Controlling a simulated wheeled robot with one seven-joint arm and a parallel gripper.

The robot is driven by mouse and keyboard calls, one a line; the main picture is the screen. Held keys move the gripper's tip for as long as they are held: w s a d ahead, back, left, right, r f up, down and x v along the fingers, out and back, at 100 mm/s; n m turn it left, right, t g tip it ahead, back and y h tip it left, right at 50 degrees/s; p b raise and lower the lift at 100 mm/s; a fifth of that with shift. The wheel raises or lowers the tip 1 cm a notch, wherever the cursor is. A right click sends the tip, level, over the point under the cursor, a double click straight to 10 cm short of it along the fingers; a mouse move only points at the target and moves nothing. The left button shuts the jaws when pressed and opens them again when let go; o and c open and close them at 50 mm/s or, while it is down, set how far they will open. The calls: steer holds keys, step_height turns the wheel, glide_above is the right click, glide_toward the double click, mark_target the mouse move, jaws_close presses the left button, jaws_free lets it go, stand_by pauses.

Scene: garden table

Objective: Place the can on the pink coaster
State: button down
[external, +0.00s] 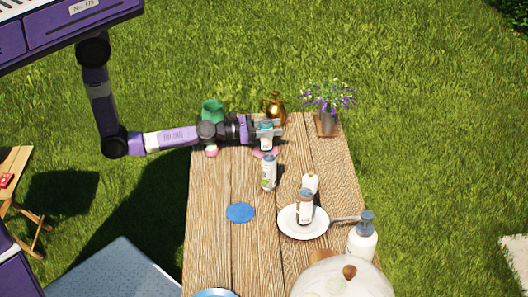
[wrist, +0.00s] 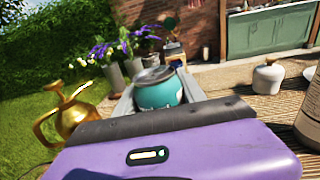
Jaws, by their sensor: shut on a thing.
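My gripper (external: 266,127) is shut on the can (external: 266,143), which looks teal and whitish with a grey top. In the wrist view the can (wrist: 158,92) stands between the fingers, roughly upright, its lower part hidden by my gripper. The pink coaster (external: 257,155) lies on the table under the can in the external view, mostly covered by it and by a white-and-green container in front. I cannot tell whether the can touches the coaster or hangs just above it.
The white-and-green container (external: 268,174) stands close in front of the can. A gold pot (external: 273,107) and a vase of purple flowers (external: 327,122) are behind. A blue coaster (external: 240,212), a white plate (external: 289,226) and a pump bottle (external: 362,245) are nearer.

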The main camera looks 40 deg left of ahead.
steer(key=shift+r, duration=0.1)
steer(key=c, duration=0.7)
jaws_free()
